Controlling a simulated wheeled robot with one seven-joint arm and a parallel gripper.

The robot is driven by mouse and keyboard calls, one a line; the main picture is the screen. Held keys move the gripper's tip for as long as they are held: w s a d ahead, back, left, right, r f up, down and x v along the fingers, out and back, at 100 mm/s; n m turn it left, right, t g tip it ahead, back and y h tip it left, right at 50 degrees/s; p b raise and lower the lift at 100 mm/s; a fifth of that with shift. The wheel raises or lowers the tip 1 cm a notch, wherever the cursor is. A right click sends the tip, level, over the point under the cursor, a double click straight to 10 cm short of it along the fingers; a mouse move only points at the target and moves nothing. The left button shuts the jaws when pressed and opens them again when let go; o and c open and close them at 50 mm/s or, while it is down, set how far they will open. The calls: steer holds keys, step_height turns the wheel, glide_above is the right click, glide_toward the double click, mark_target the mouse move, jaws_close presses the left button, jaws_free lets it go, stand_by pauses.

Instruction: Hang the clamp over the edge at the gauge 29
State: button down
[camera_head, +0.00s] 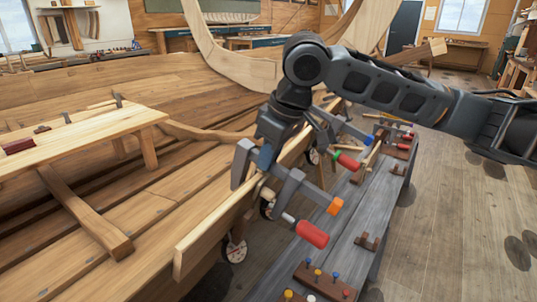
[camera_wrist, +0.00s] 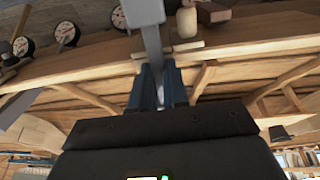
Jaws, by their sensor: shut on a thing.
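My gripper (camera_head: 264,160) is shut on a grey bar clamp (camera_head: 289,187) with a red handle and an orange bar end. In the wrist view the clamp's grey bar (camera_wrist: 153,42) runs up between my two blue fingers (camera_wrist: 158,80). In the head view the clamp lies across the hull's upper plank edge (camera_head: 205,238), one grey jaw on the inner side and the handle on the outer side. I cannot tell whether it touches the edge. Round white gauges (camera_head: 236,250) sit below the edge, and also show in the wrist view (camera_wrist: 67,33). Their numbers are not readable.
Another clamp (camera_head: 347,160) with a red handle and green part is just beyond my gripper. A grey bench (camera_head: 338,240) with small coloured pegs and wooden blocks runs along the hull's right side. A plank table (camera_head: 90,135) stands inside the hull at left.

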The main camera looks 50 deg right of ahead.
steer(key=shift+s, duration=0.1)
steer(key=c, duration=1.1)
jaws_free()
steer(key=shift+o, duration=0.2)
steer(key=v, duration=0.7)
steer(key=shift+s+r, duration=0.2)
steer(key=shift+r, duration=0.15)
